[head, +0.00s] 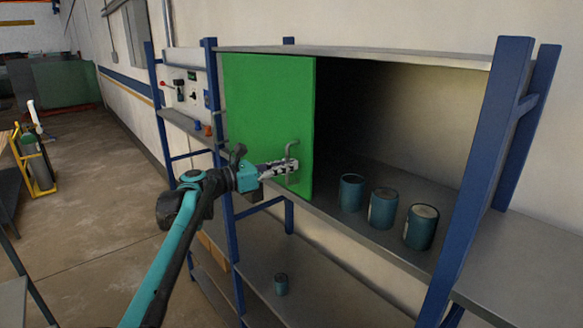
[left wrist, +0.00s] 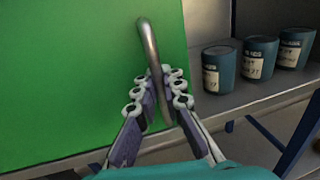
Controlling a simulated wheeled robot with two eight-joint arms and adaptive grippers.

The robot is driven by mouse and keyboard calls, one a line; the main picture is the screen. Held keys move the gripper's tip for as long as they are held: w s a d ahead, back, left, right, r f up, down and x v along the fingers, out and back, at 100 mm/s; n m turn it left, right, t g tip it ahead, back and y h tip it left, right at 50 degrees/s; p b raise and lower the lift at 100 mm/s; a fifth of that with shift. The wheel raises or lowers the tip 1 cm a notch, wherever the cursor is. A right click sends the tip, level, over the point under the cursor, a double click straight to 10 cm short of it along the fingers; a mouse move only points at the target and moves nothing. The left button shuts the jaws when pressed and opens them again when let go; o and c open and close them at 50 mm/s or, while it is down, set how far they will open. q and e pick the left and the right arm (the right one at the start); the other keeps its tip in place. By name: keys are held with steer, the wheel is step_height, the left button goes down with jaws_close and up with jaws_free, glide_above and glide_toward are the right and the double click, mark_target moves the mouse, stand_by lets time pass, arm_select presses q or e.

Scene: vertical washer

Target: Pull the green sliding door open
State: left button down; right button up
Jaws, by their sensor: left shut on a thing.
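The green sliding door (head: 265,115) covers the left part of the shelf bay in the head view; the right part of the bay is open. The door also fills the left of the left wrist view (left wrist: 70,70). A grey metal handle (head: 289,152) stands upright near the door's right edge. My left gripper (head: 290,167) is at the handle, its fingers on either side of the bar. In the left wrist view the fingers (left wrist: 160,92) are closed around the handle bar (left wrist: 150,45). My right gripper is not in view.
Several blue-green cans, one of them here (head: 383,207), stand on the shelf right of the door. Blue rack posts (head: 478,185) frame the bay. A control panel (head: 185,88) is at the left.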

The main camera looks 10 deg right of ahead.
arm_select(q)
steer(key=c, duration=1.6)
jaws_free()
steer(key=v, duration=1.2)
steer(key=s+a+f+m+y+b, duration=0.1)
steer(key=s+f+m+y+b, duration=0.2)
steer(key=s+f+b, duration=0.55)
steer(key=s+a+f+m+y+b, duration=0.2)
steer(key=s+f+m+y+b, duration=0.15)
steer(key=f, duration=1.05)
steer(key=s+a+f+m+y+b, duration=0.1)
steer(key=s+f+m+y+b, duration=0.15)
steer(key=s+f+b, duration=0.6)
steer(key=s+a+f+m+y+b, duration=0.2)
steer(key=s+a+f+m+b, duration=0.2)
steer(key=f, duration=0.8)
steer(key=s+a+f+m+t+y+b, duration=0.1)
steer(key=s+a+f+m+y+b, duration=0.2)
steer(key=a+f+b, duration=0.3)
steer(key=s+a+f+m+y+b, duration=0.3)
steer(key=s+a+f+m+b, duration=0.2)
steer(key=f, duration=1.2)
steer(key=shift+s+f+m+b, duration=0.3)
steer(key=shift+s+f+m, duration=0.1)
steer(key=shift+s, duration=0.2)
